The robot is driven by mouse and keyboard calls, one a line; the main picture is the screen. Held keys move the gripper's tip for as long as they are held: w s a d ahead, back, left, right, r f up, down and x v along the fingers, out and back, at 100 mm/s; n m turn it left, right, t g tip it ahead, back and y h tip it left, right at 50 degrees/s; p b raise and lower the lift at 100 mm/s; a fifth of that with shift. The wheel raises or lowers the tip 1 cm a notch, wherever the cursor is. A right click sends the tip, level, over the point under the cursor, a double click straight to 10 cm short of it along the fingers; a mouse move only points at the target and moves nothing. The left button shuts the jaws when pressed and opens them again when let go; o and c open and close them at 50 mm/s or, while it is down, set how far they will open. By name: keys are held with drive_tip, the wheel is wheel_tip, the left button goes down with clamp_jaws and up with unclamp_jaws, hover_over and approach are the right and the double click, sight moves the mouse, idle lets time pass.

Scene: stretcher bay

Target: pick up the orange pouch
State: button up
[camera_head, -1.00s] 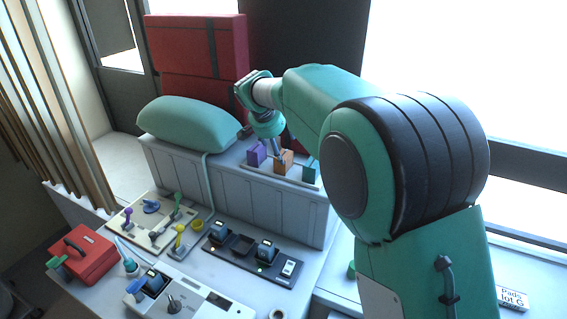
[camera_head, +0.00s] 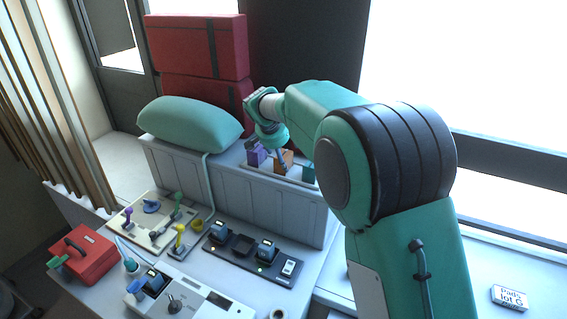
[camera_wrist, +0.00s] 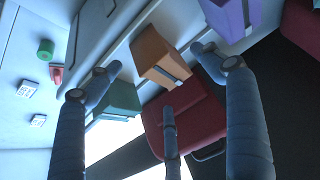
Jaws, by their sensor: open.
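The orange pouch (camera_head: 285,157) stands on a ledge between a purple pouch (camera_head: 254,152) and a teal pouch (camera_head: 308,172). In the wrist view the orange pouch (camera_wrist: 157,52) lies between the spread fingers of my gripper (camera_wrist: 158,76). The purple pouch (camera_wrist: 229,16) is at the upper right there, and the teal pouch (camera_wrist: 118,100) is behind the left finger. My gripper (camera_head: 280,152) is open and empty. Its fingers partly hide the orange pouch in the head view. I cannot tell whether any finger touches it.
A green pillow (camera_head: 188,128) and stacked red cases (camera_head: 196,48) stand left of the pouches. A labelled white card (camera_head: 510,297) lies on the right bench.

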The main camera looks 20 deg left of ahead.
sight(285, 156)
drive_tip(key=shift+x, duration=2.2)
drive_tip(key=shift+d, duration=0.1)
drive_tip(key=c, duration=1.4)
